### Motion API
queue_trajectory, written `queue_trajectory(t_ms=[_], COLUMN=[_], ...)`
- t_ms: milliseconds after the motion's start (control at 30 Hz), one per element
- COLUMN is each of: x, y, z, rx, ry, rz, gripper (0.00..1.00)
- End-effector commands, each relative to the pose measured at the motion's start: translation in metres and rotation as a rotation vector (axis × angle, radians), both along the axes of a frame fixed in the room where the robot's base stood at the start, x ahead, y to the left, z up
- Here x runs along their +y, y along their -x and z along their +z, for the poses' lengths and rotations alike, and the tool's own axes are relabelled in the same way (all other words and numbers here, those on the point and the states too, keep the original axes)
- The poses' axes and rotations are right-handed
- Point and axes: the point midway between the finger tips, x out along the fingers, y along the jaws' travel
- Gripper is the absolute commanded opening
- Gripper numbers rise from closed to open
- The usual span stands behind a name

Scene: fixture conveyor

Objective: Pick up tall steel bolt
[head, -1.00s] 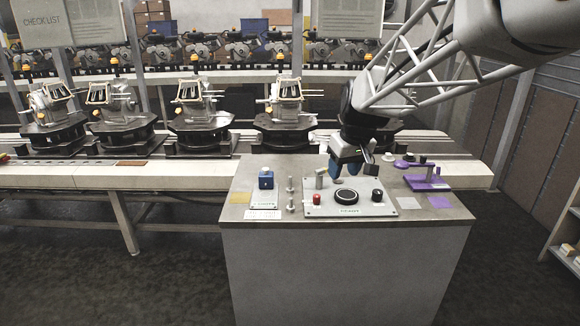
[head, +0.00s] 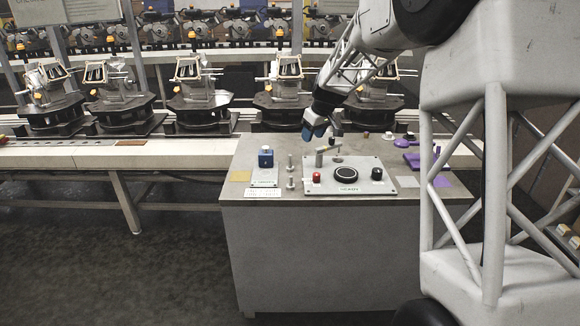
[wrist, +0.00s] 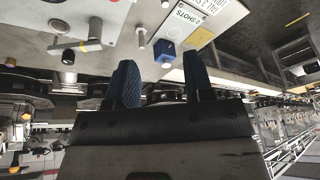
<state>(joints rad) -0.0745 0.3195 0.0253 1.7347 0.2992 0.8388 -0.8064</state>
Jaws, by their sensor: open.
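Two small steel bolts stand on the grey worktop between the blue block and the control panel. The farther bolt (head: 290,162) looks slightly taller; the nearer bolt (head: 290,184) is in front of it. In the wrist view the farther bolt (wrist: 141,37) lies just beyond the fingertips, and the other bolt (wrist: 165,4) is partly cut off at the top edge. My gripper (head: 314,132) is open and empty, above and behind the bolts, to their right. Its blue fingers (wrist: 160,68) are spread apart in the wrist view, and neither touches a bolt.
A blue block (head: 265,158) stands left of the bolts. The control panel (head: 330,185) with a lever (head: 321,156), red knob (head: 316,177) and black dial (head: 346,174) is close on the right. A purple fixture (head: 436,160) sits farther right. The conveyor (head: 190,152) with machines runs behind.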

Motion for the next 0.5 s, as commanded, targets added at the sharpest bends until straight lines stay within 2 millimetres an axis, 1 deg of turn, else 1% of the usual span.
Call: queue_trajectory(t_ms=[33, 100, 267, 500], x=[0.003, 0.008, 0.018, 0.033], y=[-0.013, -0.028, -0.063, -0.113], z=[-0.008, -0.017, -0.041, -0.08], rx=[-0.001, -0.007, -0.018, -0.037], ry=[-0.001, -0.003, -0.008, -0.015], rz=[0.013, 0.033, 0.078, 0.145], gripper=[0.48, 0.48, 0.48, 0.48])
